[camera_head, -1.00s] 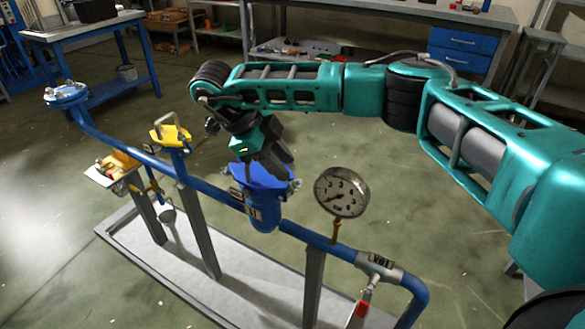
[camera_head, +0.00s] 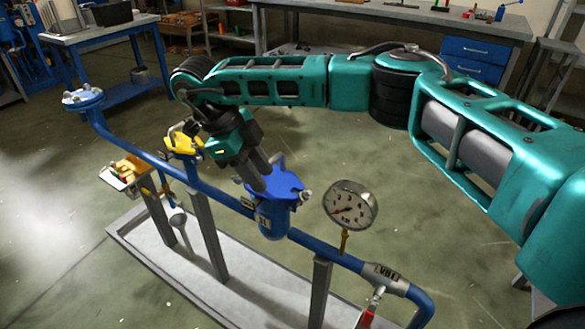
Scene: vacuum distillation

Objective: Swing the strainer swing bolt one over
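The blue strainer (camera_head: 272,218) sits in the blue pipe, upright, with a flat blue lid (camera_head: 288,185) on top. A small metal swing bolt (camera_head: 305,197) shows at the lid's right edge. Any bolt on the left side is hidden or too small to make out. My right gripper (camera_head: 266,180) points down at the left part of the lid, its dark fingers overlapping it in the picture. I cannot tell whether they touch the lid or a bolt, nor how far apart they are. My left gripper is not in view.
A pressure gauge (camera_head: 350,205) stands right of the strainer, with a red-handled valve (camera_head: 370,310) beyond it. A yellow-topped fitting (camera_head: 183,140) and a blue flange (camera_head: 82,98) are along the pipe to the left. A blue-legged table (camera_head: 100,30) stands behind.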

